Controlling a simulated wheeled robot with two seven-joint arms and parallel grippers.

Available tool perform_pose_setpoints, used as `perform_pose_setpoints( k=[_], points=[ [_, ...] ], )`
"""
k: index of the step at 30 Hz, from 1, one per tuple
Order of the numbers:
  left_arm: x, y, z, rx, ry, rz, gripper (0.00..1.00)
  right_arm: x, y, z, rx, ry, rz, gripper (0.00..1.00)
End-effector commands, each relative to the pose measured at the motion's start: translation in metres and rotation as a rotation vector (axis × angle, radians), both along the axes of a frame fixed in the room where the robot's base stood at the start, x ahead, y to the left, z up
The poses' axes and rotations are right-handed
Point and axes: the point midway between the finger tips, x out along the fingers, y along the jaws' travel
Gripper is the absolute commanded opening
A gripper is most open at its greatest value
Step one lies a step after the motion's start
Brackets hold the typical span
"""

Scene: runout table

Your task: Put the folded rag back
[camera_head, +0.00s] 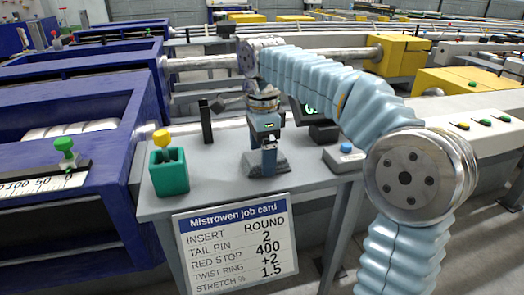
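A grey, low lump that looks like the folded rag (276,164) lies on the grey side table. My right gripper (268,160) points down at it from above, and its fingertips meet or overlap the top of the rag. The fingers look close together, but whether they are open or pinch the cloth is too small to tell. My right arm comes in from the right in a pale blue sleeve and bends over the table. My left gripper is not in view.
A green holder (169,175) with a yellow-topped item stands at the table's left. A dark post (206,122) stands behind. A small box with a blue button (344,157) and a dark display (322,130) are at right. A job card (236,245) hangs in front.

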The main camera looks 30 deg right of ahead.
Motion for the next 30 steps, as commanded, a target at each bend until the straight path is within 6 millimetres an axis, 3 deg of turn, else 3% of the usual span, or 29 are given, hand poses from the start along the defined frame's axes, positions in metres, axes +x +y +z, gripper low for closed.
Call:
perform_pose_setpoints(
  k=[9, 13, 24, 30],
  points=[
    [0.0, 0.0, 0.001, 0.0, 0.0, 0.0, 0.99, 0.0, 0.0, 0.001, 0.0, 0.0, 0.0, 0.99],
    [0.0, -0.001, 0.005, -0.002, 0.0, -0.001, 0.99, 0.0, 0.0, 0.012, 0.0, 0.0, 0.0, 0.99],
    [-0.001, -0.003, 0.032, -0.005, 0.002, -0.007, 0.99, 0.0, 0.001, 0.095, 0.0, -0.001, -0.001, 0.99],
    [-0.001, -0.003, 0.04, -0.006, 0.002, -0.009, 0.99, 0.0, 0.001, 0.12, 0.0, 0.001, -0.001, 0.99]
  ],
)
